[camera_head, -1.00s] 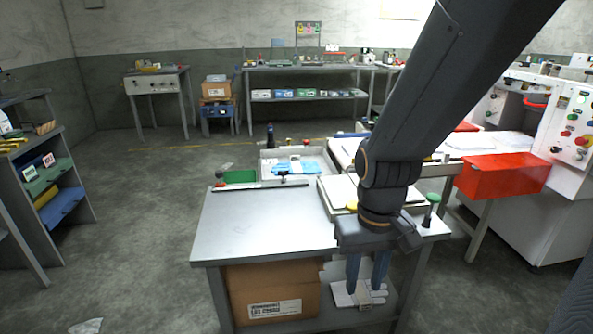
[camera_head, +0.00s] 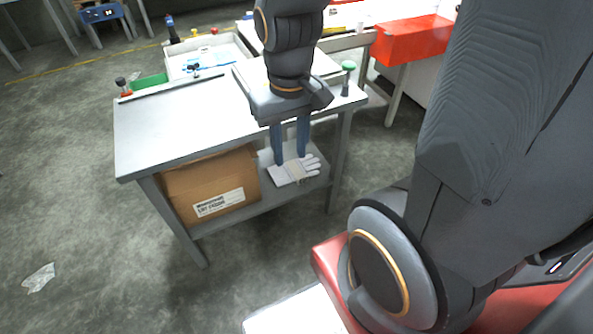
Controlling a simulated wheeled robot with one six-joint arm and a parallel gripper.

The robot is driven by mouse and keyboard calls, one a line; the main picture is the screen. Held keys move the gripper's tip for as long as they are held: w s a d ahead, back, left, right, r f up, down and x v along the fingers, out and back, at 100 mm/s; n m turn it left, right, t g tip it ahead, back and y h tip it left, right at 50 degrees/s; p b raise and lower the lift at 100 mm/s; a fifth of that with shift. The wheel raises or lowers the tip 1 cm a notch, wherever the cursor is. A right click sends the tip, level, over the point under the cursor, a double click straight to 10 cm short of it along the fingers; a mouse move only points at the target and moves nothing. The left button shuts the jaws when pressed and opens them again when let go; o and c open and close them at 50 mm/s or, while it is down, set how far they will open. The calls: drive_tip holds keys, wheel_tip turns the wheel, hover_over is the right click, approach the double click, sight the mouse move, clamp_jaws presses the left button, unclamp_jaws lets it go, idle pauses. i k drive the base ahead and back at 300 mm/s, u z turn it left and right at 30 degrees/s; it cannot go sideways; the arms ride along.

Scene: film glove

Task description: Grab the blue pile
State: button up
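A small blue pile (camera_head: 205,66) lies in the pale tray (camera_head: 178,57) behind the table; only a little of it shows. My gripper (camera_head: 290,160) hangs down at the table's front right, well apart from the pile. Its two blue fingers are parted, with a gap between them. White gloves (camera_head: 311,168) lie on the lower shelf at the fingertips. I cannot tell whether the fingers touch them.
The metal table (camera_head: 175,128) has a largely bare top. A cardboard box (camera_head: 210,180) stands on its lower shelf (camera_head: 235,217), left of the gloves. A green-topped knob (camera_head: 348,66) stands at the right corner. A red box (camera_head: 410,40) is at the back right.

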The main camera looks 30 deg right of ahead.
sight(209, 61)
drive_tip(key=k, duration=0.5)
drive_tip(key=u, duration=1.55)
drive_tip(key=i, duration=5.15)
drive_tip(key=z, duration=3.15)
